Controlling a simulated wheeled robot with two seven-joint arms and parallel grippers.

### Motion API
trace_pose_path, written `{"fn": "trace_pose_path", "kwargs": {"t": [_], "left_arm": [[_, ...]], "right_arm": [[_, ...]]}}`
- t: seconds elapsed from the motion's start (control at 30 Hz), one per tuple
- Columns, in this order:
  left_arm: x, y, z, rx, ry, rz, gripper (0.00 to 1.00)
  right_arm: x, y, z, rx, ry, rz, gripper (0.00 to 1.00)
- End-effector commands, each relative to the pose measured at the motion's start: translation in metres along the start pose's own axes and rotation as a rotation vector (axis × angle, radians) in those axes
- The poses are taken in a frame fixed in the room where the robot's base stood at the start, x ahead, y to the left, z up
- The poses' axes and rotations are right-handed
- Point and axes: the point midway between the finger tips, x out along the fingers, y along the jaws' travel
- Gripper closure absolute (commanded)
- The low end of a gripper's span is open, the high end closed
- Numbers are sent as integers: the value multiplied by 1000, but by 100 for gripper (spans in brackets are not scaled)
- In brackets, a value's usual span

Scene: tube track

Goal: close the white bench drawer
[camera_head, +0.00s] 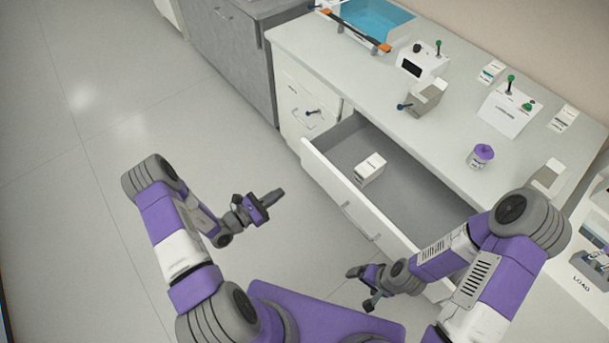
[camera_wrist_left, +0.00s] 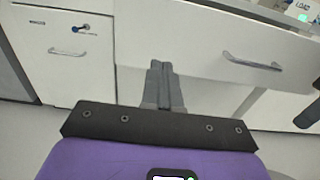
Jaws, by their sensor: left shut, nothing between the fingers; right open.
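The white bench drawer (camera_head: 345,196) is pulled out from the bench in the head view, with its grey inside showing. A small white box (camera_head: 370,168) stands in it. The drawer's front and bar handle (camera_wrist_left: 250,62) show in the left wrist view. My left gripper (camera_head: 279,194) is shut and empty, in front of the drawer's left end and apart from it in the head view. It also shows in the left wrist view (camera_wrist_left: 160,68), fingers pointing at the drawer front. My right gripper (camera_head: 358,286) is open and empty, in front of the drawer's right part.
The bench top (camera_head: 360,90) holds a blue-lined tray (camera_head: 370,18), several small devices, and a purple-lidded jar (camera_head: 481,156). A white cabinet (camera_head: 300,108) with a key-like knob is left of the drawer. The floor (camera_head: 90,110) at left is clear.

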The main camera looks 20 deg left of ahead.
Motion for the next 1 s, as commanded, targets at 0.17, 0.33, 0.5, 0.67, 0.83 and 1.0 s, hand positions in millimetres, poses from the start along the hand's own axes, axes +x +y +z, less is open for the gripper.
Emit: {"fn": "trace_pose_path", "kwargs": {"t": [0.17, 0.33, 0.5, 0.67, 0.83, 1.0], "left_arm": [[13, 5, 1, 3, -10, 16, 100], [46, 4, 0, 2, -11, 12, 100], [84, 4, 0, 3, -9, 11, 100], [113, 4, 0, 3, -9, 12, 100], [132, 5, 1, 1, -8, 12, 100], [139, 5, 2, 0, -8, 14, 100]], "right_arm": [[3, 1, 0, 0, 0, 0, 11], [10, 4, 0, 0, 0, 0, 11], [18, 7, -1, 0, 0, 0, 11], [25, 9, -1, 0, 0, 0, 11], [30, 11, -1, 0, 0, 0, 11], [31, 12, -1, 0, 0, 0, 11]]}}
